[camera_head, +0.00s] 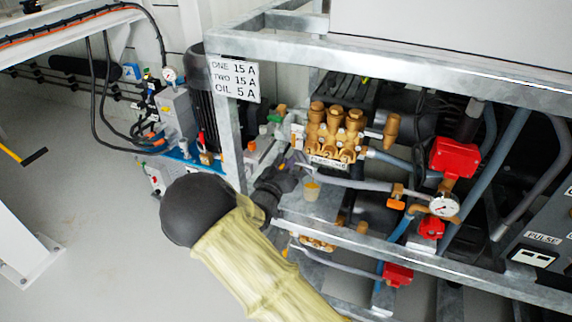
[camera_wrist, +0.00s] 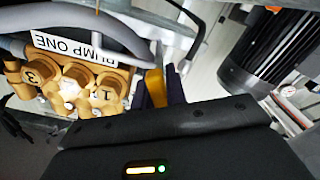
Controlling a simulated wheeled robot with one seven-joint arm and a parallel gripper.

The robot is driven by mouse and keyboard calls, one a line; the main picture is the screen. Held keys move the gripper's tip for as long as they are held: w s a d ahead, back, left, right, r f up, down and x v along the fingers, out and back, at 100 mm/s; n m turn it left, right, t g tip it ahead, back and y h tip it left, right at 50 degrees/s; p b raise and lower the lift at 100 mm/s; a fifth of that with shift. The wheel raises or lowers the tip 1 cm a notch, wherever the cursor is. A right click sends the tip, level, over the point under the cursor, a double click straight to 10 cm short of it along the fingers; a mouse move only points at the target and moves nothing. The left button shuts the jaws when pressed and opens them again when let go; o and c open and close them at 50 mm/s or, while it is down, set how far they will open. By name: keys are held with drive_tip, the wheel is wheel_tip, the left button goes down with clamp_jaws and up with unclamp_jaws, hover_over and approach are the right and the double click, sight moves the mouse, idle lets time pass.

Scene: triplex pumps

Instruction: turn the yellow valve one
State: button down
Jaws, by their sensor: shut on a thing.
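In the wrist view, the yellow valve handle (camera_wrist: 155,88) stands between the two dark fingers of my gripper (camera_wrist: 160,88), which is shut on it. The handle is beside the brass pump block (camera_wrist: 80,88) labelled PUMP ONE. In the head view, my gripper (camera_head: 289,172) reaches into the frame just left of and below the upper brass pump (camera_head: 335,130). My gripper and wrist hide the grasped handle there, so its turn angle cannot be told from that view.
A galvanized steel frame (camera_head: 420,252) surrounds the pumps, with a rail below my gripper and a post at its left. A small cup-like part (camera_head: 311,190) sits close to my gripper's right. A grey hose (camera_head: 350,184) passes nearby. Open floor (camera_head: 80,200) lies left.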

drive_tip(key=m, duration=0.6)
drive_tip(key=shift+s+d+b, duration=0.1)
drive_tip(key=shift+b, duration=0.25)
idle(0.3)
drive_tip(key=c, duration=1.4)
unclamp_jaws()
drive_tip(key=shift+c, duration=0.2)
drive_tip(key=shift+s, duration=0.1)
drive_tip(key=p+v, duration=0.4)
drive_tip(key=v, duration=1.3)
